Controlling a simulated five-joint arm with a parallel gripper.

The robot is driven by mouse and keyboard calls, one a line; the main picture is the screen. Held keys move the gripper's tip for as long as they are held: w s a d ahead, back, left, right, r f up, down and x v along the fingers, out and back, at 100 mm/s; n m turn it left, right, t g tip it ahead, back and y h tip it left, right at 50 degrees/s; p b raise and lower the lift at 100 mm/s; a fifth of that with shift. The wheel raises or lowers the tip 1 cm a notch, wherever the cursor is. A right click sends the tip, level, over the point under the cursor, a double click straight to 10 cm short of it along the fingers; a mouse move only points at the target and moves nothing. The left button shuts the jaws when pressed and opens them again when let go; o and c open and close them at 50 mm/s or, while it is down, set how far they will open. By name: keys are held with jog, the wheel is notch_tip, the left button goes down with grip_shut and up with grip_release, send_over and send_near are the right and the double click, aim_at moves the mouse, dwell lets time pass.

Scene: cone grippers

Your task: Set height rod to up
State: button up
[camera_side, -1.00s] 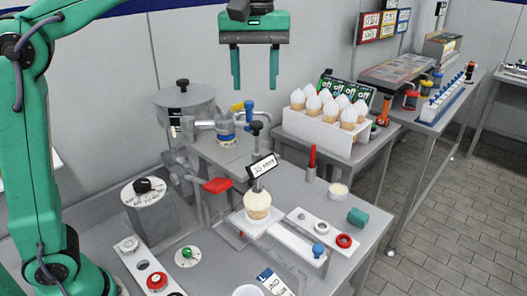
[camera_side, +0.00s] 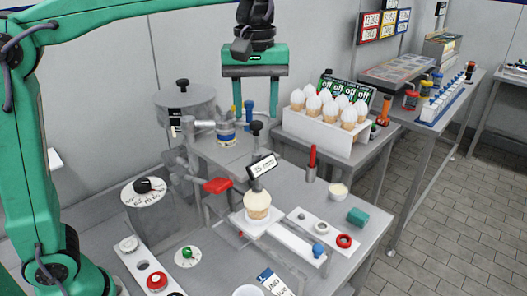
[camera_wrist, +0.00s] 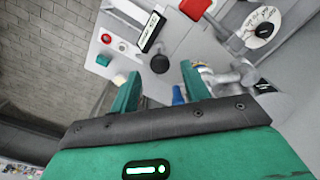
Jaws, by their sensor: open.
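A dark rod with a round black knob (camera_side: 257,127) stands upright behind a black-framed label plate (camera_side: 262,166), above a cone (camera_side: 257,205) on a white strip. I take this to be the height rod; no readable marking confirms it. In the wrist view the black knob (camera_wrist: 160,63) lies just beyond the fingertips, with the label plate (camera_wrist: 152,32) past it. My gripper (camera_side: 255,113) is open and empty, pointing down, with its fingertips near or above knob height. It also shows in the wrist view (camera_wrist: 160,77). I cannot tell the exact gap to the knob.
A blue-topped fitting (camera_side: 248,107) appears close behind my fingers. A red lever (camera_side: 217,186) juts out left of the cone. A red rod (camera_side: 312,158) stands to the right. A white rack of cones (camera_side: 315,134) is behind. A round grey tank (camera_side: 182,103) stands left.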

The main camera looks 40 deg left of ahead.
jog(key=shift+f, duration=1.15)
